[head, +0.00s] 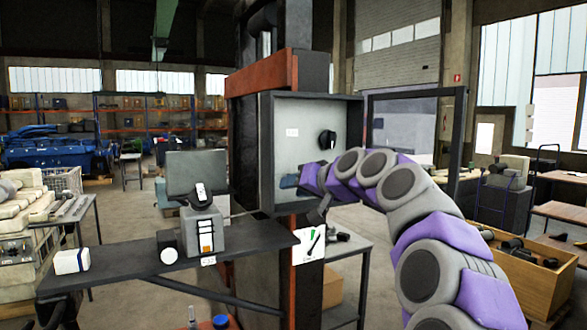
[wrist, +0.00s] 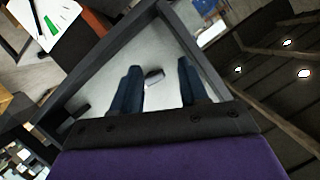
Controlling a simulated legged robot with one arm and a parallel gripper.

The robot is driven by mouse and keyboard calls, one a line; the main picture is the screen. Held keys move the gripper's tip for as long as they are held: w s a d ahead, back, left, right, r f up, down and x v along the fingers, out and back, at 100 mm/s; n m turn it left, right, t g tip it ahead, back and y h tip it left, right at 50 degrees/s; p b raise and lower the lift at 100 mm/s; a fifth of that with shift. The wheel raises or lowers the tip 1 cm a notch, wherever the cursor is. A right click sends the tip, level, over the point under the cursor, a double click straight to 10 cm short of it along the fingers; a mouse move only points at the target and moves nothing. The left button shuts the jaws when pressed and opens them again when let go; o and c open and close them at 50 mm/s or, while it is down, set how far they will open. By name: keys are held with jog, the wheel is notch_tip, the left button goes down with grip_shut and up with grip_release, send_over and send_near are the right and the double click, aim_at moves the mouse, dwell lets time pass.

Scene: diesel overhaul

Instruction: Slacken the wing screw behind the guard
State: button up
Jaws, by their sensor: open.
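The black wing screw (head: 327,140) sits on the pale back panel inside an open grey box (head: 262,150) in the head view. The guard (head: 410,92), a clear pane in a dark frame, stands swung out to the right of the box. My gripper (head: 288,182) is at the box's lower part, below and left of the screw. In the wrist view my gripper (wrist: 159,66) is open, with dark blue fingers apart over the panel. A small pale piece shows between them, apparently unheld. A dark shape (wrist: 85,110) at lower left may be the screw; I cannot tell surely.
A white card with a green mark (head: 308,245) hangs below the box. A wooden crate (head: 545,275) of parts stands right. The box's rim surrounds the panel.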

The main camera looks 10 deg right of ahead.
jog(key=m+p, duration=0.1)
jog(key=m+y+p, duration=0.3)
jog(key=m+p, duration=0.2)
send_near(276, 179)
jog(key=d+f, duration=0.1)
jog(key=d, duration=0.1)
jog(key=a+m, duration=0.1)
jog(key=m, duration=0.1)
jog(key=w+a+m+t+y+p, duration=0.1)
jog(key=a+m, duration=0.1)
jog(key=w+a+m, duration=0.1)
jog(key=a+m, duration=0.1)
jog(key=shift+w+f+t+y, duration=0.2)
jog(key=shift+f+t+y, duration=0.1)
jog(key=shift+t, duration=0.1)
jog(key=shift+w+a+p, duration=0.3)
jog(key=shift+a+p, duration=0.05)
jog(key=shift+a, duration=0.1)
jog(key=shift+w+d, duration=0.7)
jog(key=shift+d, duration=0.3)
jog(key=shift+w+a+p, duration=0.35)
jog(key=shift+w+a, duration=0.1)
jog(key=shift+a, duration=0.3)
jog(key=shift+s+a, duration=0.15)
jog(key=shift+a, duration=0.1)
